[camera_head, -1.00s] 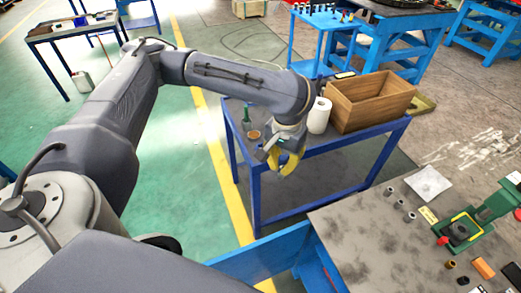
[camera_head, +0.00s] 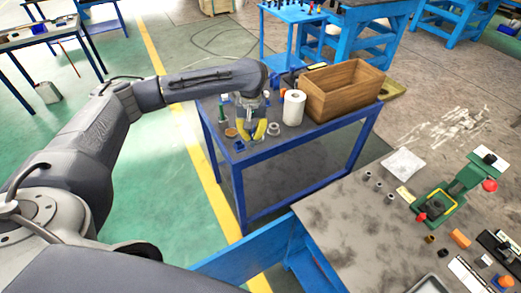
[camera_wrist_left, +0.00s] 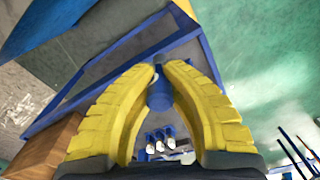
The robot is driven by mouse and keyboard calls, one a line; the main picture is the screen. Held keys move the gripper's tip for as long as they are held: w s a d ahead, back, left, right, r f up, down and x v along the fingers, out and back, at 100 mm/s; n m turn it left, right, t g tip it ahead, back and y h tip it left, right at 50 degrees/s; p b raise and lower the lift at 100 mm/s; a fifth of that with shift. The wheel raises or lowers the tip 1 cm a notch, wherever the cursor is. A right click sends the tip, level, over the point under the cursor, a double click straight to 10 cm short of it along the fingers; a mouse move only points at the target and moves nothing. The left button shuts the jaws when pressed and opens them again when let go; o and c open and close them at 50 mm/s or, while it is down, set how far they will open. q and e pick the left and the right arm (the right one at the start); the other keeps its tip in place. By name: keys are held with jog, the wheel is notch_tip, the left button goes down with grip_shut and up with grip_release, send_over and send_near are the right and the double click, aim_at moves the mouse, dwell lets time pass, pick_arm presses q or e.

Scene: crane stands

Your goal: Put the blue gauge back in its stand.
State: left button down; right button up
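My left gripper (camera_head: 252,137) hangs over the blue-framed side table, its yellow fingers pointing down. In the left wrist view the yellow fingers (camera_wrist_left: 161,80) curve in on both sides of a blue cylinder (camera_wrist_left: 160,97), which looks like the blue gauge and seems to touch both. Beyond it in that view are several small blue pieces with white ends (camera_wrist_left: 160,141), possibly part of the stand; the fingers partly frame them. In the head view the gauge and stand are too small and covered to make out surely. My right gripper is not in view.
On the side table (camera_head: 285,190) stand a paper roll (camera_head: 293,107), an open wooden box (camera_head: 342,90), a green bottle (camera_head: 222,112) and a grey ring (camera_head: 273,129), close to the gripper. The near workbench (camera_head: 345,225) holds a green press (camera_head: 450,195) and small parts.

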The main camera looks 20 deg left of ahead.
pick_arm(q)
jog(key=w+a+n, duration=0.1)
jog(key=w+a, duration=0.3)
jog(key=a, duration=0.4)
jog(key=shift+w+a+f+n, duration=0.15)
jog(key=shift+w+a+n, duration=0.15)
jog(key=shift+w+a, duration=0.1)
jog(key=shift+f, duration=2.85)
jog(key=shift+f, duration=0.1)
jog(key=shift+n, duration=0.4)
jog(key=shift+f, duration=0.15)
